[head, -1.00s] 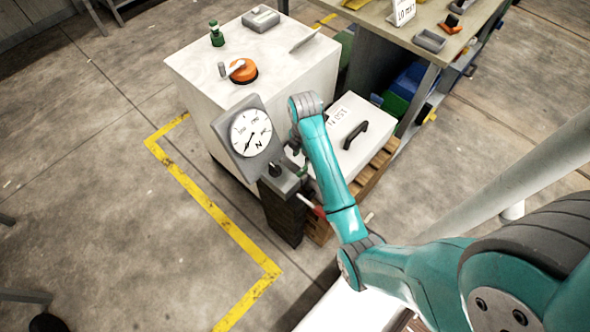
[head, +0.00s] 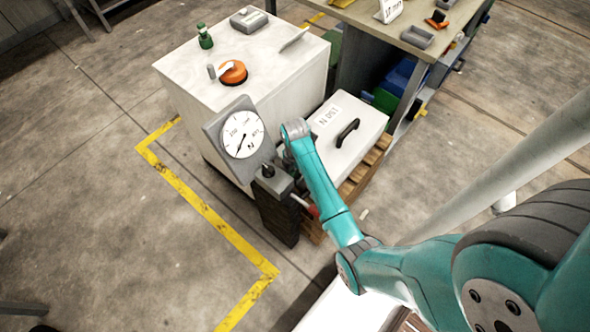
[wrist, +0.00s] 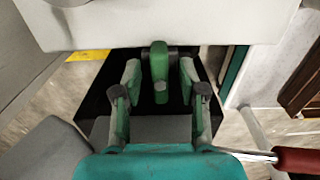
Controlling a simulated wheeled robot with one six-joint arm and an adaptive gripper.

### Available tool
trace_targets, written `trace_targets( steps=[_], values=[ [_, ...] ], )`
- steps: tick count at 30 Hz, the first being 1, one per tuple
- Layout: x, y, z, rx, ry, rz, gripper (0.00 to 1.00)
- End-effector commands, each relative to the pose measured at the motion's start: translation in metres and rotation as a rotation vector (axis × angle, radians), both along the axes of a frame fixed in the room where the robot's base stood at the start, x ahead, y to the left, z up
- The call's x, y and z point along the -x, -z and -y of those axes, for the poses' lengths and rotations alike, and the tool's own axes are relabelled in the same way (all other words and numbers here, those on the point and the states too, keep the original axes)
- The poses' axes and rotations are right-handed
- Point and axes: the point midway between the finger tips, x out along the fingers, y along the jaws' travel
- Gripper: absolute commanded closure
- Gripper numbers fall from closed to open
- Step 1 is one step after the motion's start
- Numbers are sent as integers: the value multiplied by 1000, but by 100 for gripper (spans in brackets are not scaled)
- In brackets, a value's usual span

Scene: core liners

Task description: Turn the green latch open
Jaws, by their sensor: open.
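My gripper (wrist: 160,78) is open, with one finger on each side of the latch. A gap shows between the latch and each finger; I see no contact. In the head view the white case (head: 336,150) with a black handle sits on a wooden pallet. There my own arm hides the latch and most of my gripper.
A dial gauge (head: 243,134) and a dark post (head: 276,215) stand close left of my wrist. A red-handled tool (wrist: 298,160) lies at lower right in the wrist view. A white cabinet (head: 190,110) stands behind. Open floor lies left of the yellow line (head: 205,210).

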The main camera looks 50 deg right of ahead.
Motion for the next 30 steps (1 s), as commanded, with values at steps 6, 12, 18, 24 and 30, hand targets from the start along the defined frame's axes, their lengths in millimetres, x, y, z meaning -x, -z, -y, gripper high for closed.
trace_targets(
  steps=[6,12,18,24,30],
  values=[
    [0,0,0,0,0,0,88],
    [0,0,0,0,0,0,100],
    [0,0,0,0,19,0,100],
    [0,0,0,0,99,0,100],
    [0,0,0,0,252,0,100]
  ],
)
